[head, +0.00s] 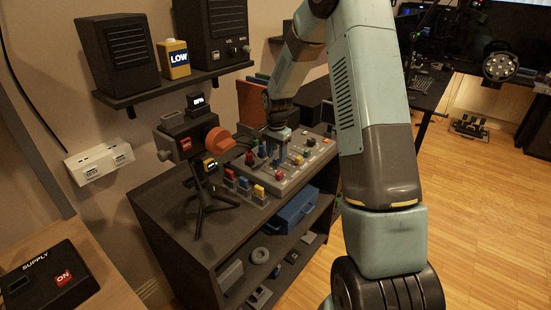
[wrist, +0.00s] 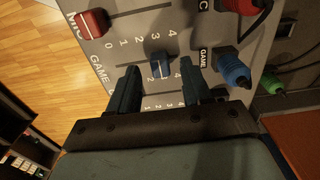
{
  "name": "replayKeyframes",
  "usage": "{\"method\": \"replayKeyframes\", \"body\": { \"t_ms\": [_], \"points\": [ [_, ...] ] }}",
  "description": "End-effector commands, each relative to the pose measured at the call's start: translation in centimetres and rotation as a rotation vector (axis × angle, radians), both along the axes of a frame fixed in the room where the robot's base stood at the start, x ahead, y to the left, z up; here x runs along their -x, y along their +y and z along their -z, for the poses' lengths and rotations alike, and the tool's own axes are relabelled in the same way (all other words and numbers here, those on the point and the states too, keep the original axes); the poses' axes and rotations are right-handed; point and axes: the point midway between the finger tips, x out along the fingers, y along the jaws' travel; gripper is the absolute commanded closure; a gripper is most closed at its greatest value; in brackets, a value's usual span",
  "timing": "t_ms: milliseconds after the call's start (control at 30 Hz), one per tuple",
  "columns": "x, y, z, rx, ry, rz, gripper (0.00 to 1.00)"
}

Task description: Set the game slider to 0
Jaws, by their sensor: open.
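The game slider (wrist: 160,65) is a blue knob on the grey mixer panel (wrist: 130,15), in a row labelled GAME in the wrist view. Printed scales run from 0 at the left to 4 at the right there. The knob sits right of the middle of its track; its exact mark is hard to read. My gripper (wrist: 160,78) is open, with one dark finger left and one right of the knob, and gaps show on both sides. In the head view my gripper (head: 279,133) is over the panel (head: 293,178) and hides part of it.
A red slider (wrist: 92,22) stands near the 0 end of the neighbouring MIC row. Blue (wrist: 233,70) and green (wrist: 270,83) cable plugs stand right of the GAME row. A small tripod device (head: 205,165) and an orange object (head: 220,140) stand left of the panel.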

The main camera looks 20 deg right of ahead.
Motion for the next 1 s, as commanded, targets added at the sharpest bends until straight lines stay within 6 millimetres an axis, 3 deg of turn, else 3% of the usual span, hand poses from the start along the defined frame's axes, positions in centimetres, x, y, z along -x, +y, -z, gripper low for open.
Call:
{"method": "replayKeyframes", "body": {
  "t_ms": [200,533,1000],
  "points": [
    [0.0,0.0,1.7,-0.001,0.001,0.000,0.51],
    [0.0,0.0,1.9,0.000,0.000,0.000,0.51],
    [0.0,-0.1,1.9,0.000,0.000,0.001,0.96]
  ]
}}
